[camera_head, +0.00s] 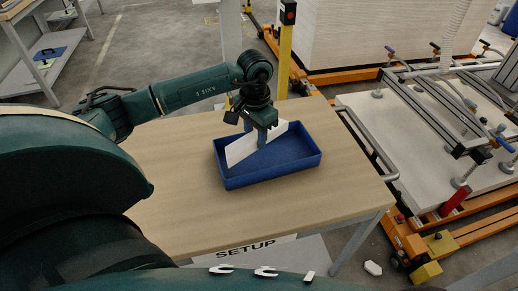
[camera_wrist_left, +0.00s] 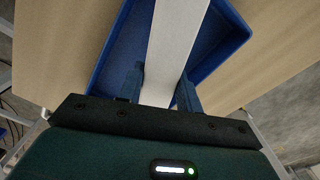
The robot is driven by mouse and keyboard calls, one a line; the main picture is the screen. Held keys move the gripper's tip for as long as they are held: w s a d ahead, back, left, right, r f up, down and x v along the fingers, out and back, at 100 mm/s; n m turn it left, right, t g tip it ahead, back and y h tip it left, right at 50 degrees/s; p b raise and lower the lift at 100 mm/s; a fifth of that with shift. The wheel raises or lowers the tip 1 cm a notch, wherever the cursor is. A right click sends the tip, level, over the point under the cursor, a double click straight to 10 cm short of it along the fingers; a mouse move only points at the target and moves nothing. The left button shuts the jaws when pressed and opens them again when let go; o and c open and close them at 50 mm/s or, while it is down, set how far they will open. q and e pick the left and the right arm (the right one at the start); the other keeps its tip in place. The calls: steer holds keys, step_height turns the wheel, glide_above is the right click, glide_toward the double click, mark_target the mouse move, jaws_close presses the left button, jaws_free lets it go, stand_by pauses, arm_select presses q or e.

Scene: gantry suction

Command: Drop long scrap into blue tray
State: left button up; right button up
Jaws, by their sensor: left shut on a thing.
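The blue tray (camera_head: 275,176) lies on the wooden table in the head view; it also shows in the left wrist view (camera_wrist_left: 107,47). My left gripper (camera_head: 262,142) is over the tray, pointing down. It is shut on the long scrap (camera_head: 241,149), a flat white strip that slants across the tray's opening. In the left wrist view the scrap (camera_wrist_left: 166,50) runs between the two fingers (camera_wrist_left: 161,88) and away over the tray. I cannot tell whether the scrap touches the tray. My right gripper is not in view.
A frame with suction cups (camera_head: 430,110) over a white panel stands at the right.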

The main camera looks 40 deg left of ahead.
mark_target(256, 160)
arm_select(q)
step_height(256, 160, down, 2)
steer(key=shift+f, duration=0.1)
step_height(256, 160, down, 4)
steer(key=shift+r+p, duration=0.2)
steer(key=shift+p, duration=0.1)
steer(key=shift+f, duration=0.1)
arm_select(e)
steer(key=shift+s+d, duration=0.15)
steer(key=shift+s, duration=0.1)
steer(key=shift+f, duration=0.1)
arm_select(q)
steer(key=shift+f, duration=0.2)
steer(key=o, duration=1.1)
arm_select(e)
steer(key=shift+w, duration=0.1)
arm_select(q)
steer(key=shift+r, duration=0.2)
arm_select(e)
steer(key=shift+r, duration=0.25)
